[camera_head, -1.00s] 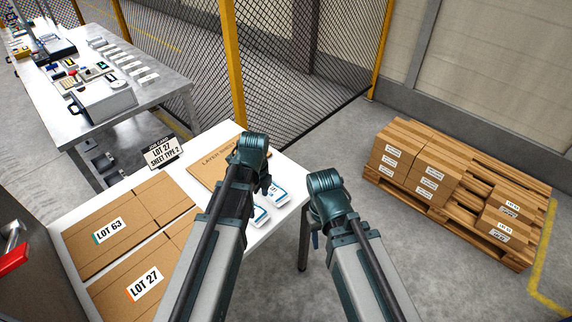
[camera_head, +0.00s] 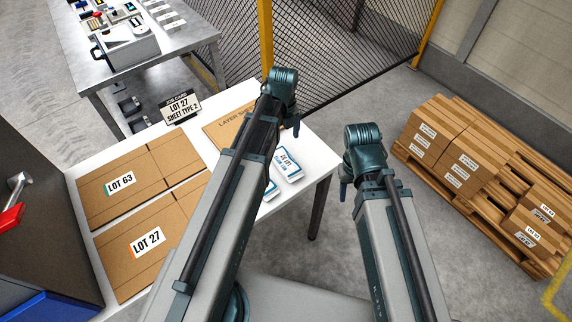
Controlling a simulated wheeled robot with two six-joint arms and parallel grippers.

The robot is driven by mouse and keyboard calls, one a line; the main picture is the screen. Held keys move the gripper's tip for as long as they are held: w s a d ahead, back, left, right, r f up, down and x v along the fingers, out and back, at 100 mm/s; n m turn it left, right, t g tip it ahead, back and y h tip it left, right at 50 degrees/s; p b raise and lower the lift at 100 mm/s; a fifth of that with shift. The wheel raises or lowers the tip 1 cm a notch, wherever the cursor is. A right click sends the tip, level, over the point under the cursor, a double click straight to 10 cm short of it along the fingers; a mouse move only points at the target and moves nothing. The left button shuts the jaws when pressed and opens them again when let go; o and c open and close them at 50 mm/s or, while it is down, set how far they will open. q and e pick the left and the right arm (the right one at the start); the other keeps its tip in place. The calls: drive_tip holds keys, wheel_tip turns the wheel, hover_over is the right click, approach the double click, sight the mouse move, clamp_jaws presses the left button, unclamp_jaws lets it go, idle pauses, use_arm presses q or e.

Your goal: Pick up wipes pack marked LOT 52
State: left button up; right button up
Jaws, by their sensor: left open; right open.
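Two small white packs with blue print lie on the white table, partly beside my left arm. The upper wipes pack (camera_head: 288,165) shows most of its face, but its lot marking is too small to read. The other pack (camera_head: 271,189) is largely hidden behind my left arm, and its marking cannot be read. My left gripper (camera_head: 296,127) is open, seen small and edge-on above the table near the upper pack, apart from it. My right gripper (camera_head: 343,191) is open and empty, off the table's right edge over the floor.
The white table (camera_head: 312,160) also holds cartons marked LOT 63 (camera_head: 121,183) and LOT 27 (camera_head: 147,242), a brown layer sheet (camera_head: 223,128) and a LOT 27 sign (camera_head: 180,107). A pallet (camera_head: 470,205) with cartons stands right. Mesh fencing (camera_head: 340,60) is behind. Floor between table and pallet is clear.

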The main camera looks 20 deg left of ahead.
use_arm(q)
drive_tip(key=b, duration=0.6)
hover_over(285, 160)
wheel_tip(285, 160, down, 7)
drive_tip(key=shift+a+f, duration=0.1)
drive_tip(key=shift+a, duration=0.05)
use_arm(e)
wheel_tip(285, 160, down, 7)
drive_tip(key=shift+f, duration=0.15)
use_arm(q)
wheel_tip(285, 160, down, 5)
drive_tip(key=b, duration=0.5)
drive_tip(key=shift+w+f+b, duration=0.1)
drive_tip(key=shift+f+b, duration=0.05)
drive_tip(key=shift+b, duration=0.2)
use_arm(e)
wheel_tip(285, 160, down, 5)
drive_tip(key=shift+f, duration=0.1)
use_arm(q)
drive_tip(key=shift+c, duration=0.2)
drive_tip(key=c, duration=1.2)
drive_tip(key=shift+r, duration=0.2)
drive_tip(key=shift+c, duration=0.2)
use_arm(e)
drive_tip(key=shift+r, duration=0.2)
use_arm(q)
wheel_tip(285, 160, up, 10)
drive_tip(key=p, duration=1)
use_arm(e)
wheel_tip(285, 160, up, 10)
